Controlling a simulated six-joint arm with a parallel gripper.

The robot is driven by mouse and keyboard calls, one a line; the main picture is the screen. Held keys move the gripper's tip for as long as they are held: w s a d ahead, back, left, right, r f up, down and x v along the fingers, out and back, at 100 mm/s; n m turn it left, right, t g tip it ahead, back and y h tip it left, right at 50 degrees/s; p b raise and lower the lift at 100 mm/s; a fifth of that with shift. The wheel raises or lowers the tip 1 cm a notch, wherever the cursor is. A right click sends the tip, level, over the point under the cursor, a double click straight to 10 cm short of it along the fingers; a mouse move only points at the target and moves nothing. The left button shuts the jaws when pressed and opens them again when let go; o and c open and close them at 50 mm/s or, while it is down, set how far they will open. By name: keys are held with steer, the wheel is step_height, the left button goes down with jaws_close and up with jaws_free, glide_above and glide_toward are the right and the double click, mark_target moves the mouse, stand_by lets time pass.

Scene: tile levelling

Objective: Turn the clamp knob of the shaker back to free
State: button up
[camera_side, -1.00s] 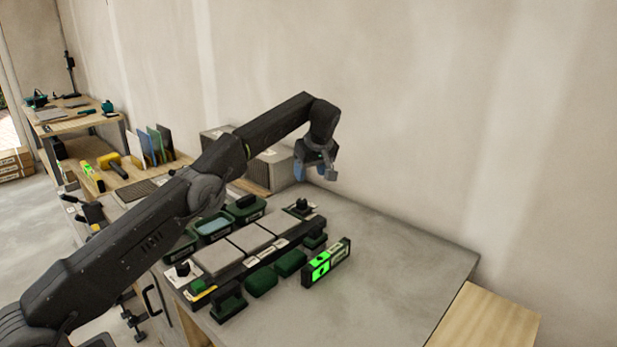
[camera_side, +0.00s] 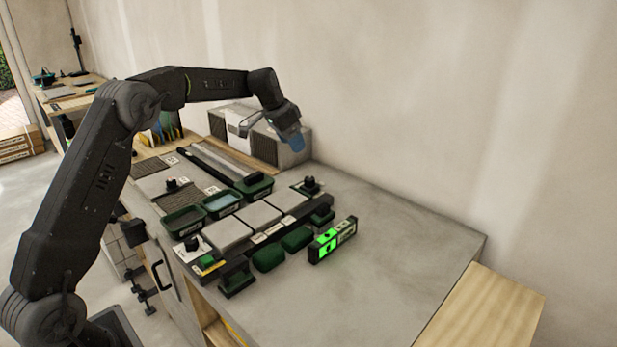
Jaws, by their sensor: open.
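My gripper (camera_side: 287,140) has blue finger pads and is open and empty. It hangs in the air near the back wall, above and behind the row of pale tiles (camera_side: 261,215). Small black knobs stand on the bench: one at the tile row's near left end (camera_side: 192,243), one at its far right end (camera_side: 311,184), and one on a plate behind the green trays (camera_side: 172,184). I cannot tell which is the clamp knob of the shaker, or its setting. My gripper touches none of them.
Green trays (camera_side: 184,220) line the back of the tile row. Dark green blocks (camera_side: 268,258) and a level with a bright green face (camera_side: 332,240) stand in front. Grey boxes (camera_side: 262,134) stand by the wall. The grey bench top (camera_side: 410,235) is clear at the right.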

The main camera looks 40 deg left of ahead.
mark_target(310, 178)
steer(key=x, duration=1.3)
steer(key=shift+d+f, duration=0.1)
steer(key=shift+f, duration=0.25)
steer(key=shift+c, duration=0.4)
steer(key=c, duration=0.9)
steer(key=shift+o, duration=0.2)
steer(key=shift+r+n, duration=0.1)
steer(key=shift+n, duration=0.2)
steer(key=n+y, duration=0.2)
steer(key=n, duration=0.3)
steer(key=shift+d+n, duration=0.15)
steer(key=shift+n, duration=0.15)
steer(key=n+y, duration=0.1)
steer(key=n, duration=0.2)
steer(key=n+g+y, duration=0.1)
steer(key=n, duration=0.1)
steer(key=shift+w+n, duration=0.1)
steer(key=shift+n, duration=0.3)
steer(key=shift+y, duration=0.3)
